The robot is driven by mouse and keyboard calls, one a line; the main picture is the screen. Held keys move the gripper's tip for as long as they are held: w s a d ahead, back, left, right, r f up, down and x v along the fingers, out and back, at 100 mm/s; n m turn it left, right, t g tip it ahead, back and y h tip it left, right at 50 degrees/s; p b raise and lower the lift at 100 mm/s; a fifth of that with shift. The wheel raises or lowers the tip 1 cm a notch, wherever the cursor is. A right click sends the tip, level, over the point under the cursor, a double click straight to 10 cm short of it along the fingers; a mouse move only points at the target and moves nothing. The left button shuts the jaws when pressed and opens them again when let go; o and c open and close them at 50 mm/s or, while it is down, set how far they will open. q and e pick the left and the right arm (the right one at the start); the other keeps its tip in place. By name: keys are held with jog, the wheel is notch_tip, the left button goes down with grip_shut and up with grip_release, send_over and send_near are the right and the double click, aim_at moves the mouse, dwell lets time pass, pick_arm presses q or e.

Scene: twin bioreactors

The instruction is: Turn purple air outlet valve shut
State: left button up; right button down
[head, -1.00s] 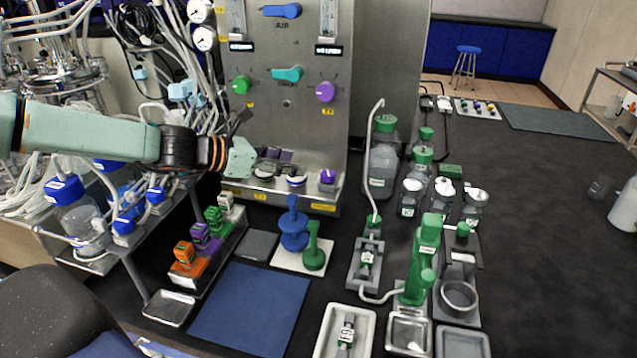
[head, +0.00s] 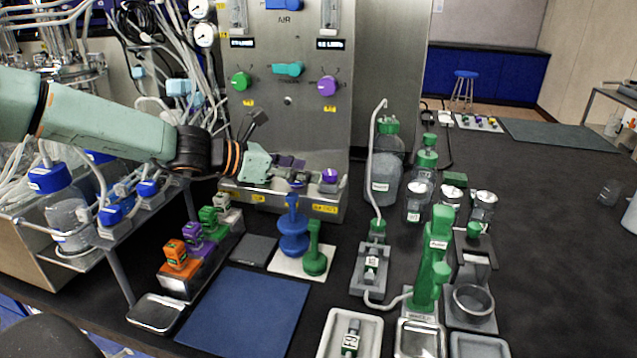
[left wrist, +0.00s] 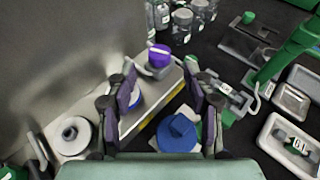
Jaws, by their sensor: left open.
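A small purple-topped valve (head: 329,176) sits at the right end of the metal ledge at the foot of the panel. It also shows in the left wrist view (left wrist: 159,55), upright, with a pale bar across its top. My left gripper (head: 288,167) is just left of this valve in the head view, over the ledge. In the left wrist view my left gripper (left wrist: 160,72) is open and empty, its fingers apart, with the purple valve just beyond the gap. A blue-marked valve (left wrist: 136,98) is partly hidden by one finger. My right gripper is not in view.
Another purple knob (head: 327,86) is on the upright panel (head: 300,118), beside a teal handle (head: 288,69) and green knob (head: 241,81). A blue stand (head: 293,232) and green stand (head: 314,255) are in front of the ledge. Bottles (head: 385,175) stand to the right.

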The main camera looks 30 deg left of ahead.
aim_at(326, 173)
pick_arm(q)
jog(key=b+x, duration=0.2)
jog(key=shift+w+f, duration=0.25)
jog(key=shift+f, duration=0.1)
jog(key=shift+b+x, duration=0.7)
jog(key=shift+x, duration=0.1)
jog(key=shift+w+d, duration=0.25)
jog(key=shift+w, duration=0.05)
jog(key=shift+s+r, duration=0.1)
jog(key=shift+c, duration=1.3)
grip_shut()
